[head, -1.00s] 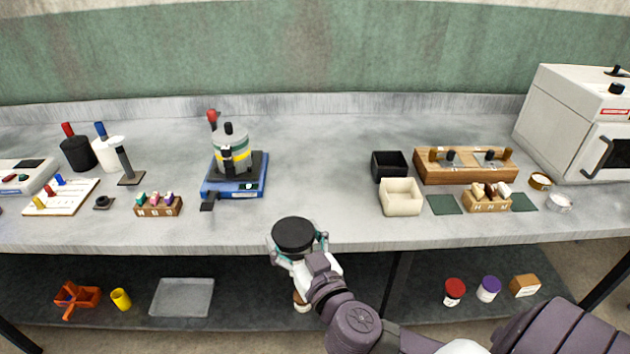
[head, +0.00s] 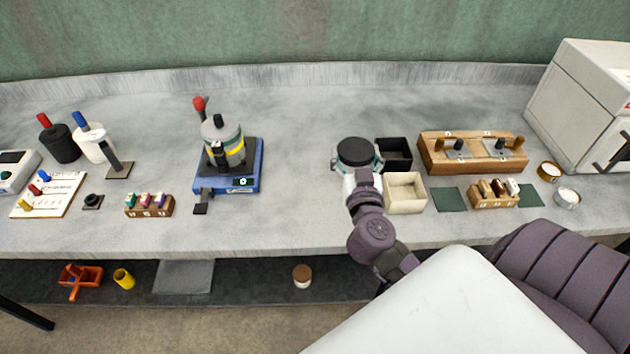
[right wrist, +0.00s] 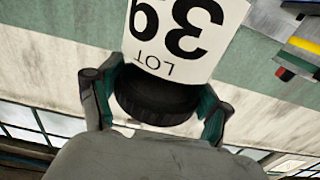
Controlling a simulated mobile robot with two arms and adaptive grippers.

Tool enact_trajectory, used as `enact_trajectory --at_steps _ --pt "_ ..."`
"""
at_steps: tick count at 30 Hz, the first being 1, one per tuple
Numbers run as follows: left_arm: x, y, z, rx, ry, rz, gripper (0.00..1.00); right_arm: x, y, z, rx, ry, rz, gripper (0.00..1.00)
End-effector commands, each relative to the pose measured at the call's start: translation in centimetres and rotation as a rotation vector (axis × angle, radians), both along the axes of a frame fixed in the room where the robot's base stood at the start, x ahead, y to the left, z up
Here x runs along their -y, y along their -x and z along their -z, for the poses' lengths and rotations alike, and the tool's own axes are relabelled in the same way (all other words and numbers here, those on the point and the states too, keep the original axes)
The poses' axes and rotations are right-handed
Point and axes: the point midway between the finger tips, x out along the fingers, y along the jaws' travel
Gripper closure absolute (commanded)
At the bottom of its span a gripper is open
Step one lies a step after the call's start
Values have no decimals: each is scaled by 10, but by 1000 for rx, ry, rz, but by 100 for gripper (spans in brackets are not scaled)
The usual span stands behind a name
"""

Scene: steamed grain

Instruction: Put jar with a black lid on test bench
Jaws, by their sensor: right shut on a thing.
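The jar with a black lid (head: 355,152) is held by my right gripper (head: 357,168) over the middle of the test bench (head: 290,210), just left of the black and cream boxes. In the right wrist view, the fingers close around the black lid (right wrist: 155,100), and the jar's white label (right wrist: 190,35) reads "LOT" with large digits. From the head view I cannot tell whether the jar's base touches the bench. My left gripper is not in view.
A black box (head: 397,150) and a cream box (head: 420,193) stand right of the jar. A blue device (head: 250,180) with a pot stands left. Bare bench lies between. A brown-lidded jar (head: 302,272) is on the lower shelf.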

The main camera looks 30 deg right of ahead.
Motion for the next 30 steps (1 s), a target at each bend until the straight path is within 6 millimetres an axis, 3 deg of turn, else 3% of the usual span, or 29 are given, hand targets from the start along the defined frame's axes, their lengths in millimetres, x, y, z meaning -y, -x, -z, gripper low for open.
enact_trajectory --at_steps 6,12,16,24,30 --pt "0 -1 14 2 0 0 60 -37 -38 33 3 -4 -1 87" --pt "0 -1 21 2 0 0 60 -59 -59 49 2 0 -1 87" --pt "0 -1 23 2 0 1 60 -63 -63 55 2 1 -1 87" --pt "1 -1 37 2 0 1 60 -63 -63 91 0 4 -2 87" --pt "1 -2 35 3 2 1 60 -63 -63 92 2 1 -2 87"
